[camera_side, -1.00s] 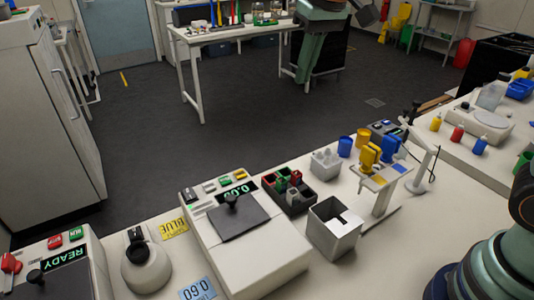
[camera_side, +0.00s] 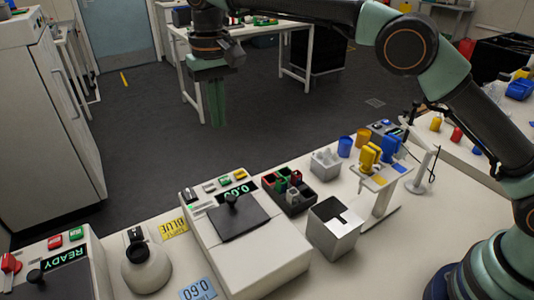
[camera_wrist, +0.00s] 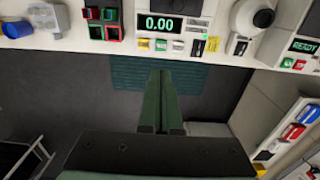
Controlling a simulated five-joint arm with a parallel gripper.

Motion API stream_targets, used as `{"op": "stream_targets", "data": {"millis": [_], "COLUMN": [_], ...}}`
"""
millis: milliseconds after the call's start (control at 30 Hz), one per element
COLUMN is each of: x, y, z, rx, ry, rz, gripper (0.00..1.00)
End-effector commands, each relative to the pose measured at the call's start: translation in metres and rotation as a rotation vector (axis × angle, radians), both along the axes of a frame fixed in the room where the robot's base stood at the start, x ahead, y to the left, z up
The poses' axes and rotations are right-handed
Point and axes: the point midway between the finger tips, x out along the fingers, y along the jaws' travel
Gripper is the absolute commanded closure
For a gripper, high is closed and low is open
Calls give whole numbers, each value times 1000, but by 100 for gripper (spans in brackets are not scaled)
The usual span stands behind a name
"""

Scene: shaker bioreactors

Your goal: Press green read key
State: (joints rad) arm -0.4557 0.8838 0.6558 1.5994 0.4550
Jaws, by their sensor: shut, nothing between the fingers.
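The bench instrument (camera_side: 250,255) with the lit 0.00 display has a row of keys along its far edge. Its green key (camera_side: 224,181) sits between a grey key and a yellow key (camera_side: 239,174). In the wrist view the green key (camera_wrist: 160,45) is just below the display (camera_wrist: 160,24), again beside the yellow key. My gripper (camera_side: 216,122) points down beyond the bench's far edge, well apart from the keys. In the wrist view its fingers (camera_wrist: 161,74) are together and empty, with the tips below the green key in the picture.
Another instrument at the left shows READY (camera_side: 66,257) and has a green key (camera_side: 76,233) and a red key (camera_side: 55,241). A round grey device (camera_side: 146,268) stands between the instruments. A compartment tray (camera_side: 290,203) and an open metal box (camera_side: 336,232) stand to the right.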

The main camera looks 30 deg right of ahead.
Motion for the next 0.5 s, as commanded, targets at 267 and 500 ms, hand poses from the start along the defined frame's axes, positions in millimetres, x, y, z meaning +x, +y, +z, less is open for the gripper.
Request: {"op": "stream_targets", "data": {"millis": [267, 500], "x": [0, 0], "y": [2, 1], "z": [-1, -6], "rx": [-1, -2], "ry": [3, 3], "rz": [0, 0], "gripper": [100, 100]}}
